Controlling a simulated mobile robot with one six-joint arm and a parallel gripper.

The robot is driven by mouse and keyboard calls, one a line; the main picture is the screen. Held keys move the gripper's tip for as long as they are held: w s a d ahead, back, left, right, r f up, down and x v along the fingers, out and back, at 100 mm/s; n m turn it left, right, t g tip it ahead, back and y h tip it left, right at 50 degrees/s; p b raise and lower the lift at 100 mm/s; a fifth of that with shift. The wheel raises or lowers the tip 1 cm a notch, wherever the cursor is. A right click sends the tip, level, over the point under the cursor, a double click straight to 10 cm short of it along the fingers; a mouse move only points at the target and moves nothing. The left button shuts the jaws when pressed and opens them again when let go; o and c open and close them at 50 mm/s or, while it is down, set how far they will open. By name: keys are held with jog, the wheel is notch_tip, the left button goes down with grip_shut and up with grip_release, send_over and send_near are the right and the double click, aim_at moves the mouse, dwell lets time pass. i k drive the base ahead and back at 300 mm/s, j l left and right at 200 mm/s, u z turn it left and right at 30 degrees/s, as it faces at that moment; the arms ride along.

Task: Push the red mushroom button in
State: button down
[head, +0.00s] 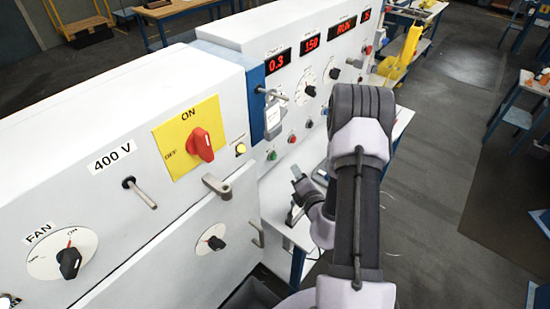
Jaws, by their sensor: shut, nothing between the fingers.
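Another small red round piece (368,50) is at the panel's far end, under the displays. At this size I cannot tell which of them has a mushroom head, or whether either is pressed. My gripper (295,195) is shut and empty, below the button row and in front of the panel. It appears apart from the buttons. My arm hides part of the panel's right side.
A red rotary switch (200,145) on a yellow plate is on the near cabinet, with a lever handle (217,186) below. A white shelf (275,205) lies below the panel.

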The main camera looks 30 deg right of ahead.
aim_at(368, 50)
jog(key=z, duration=1.55)
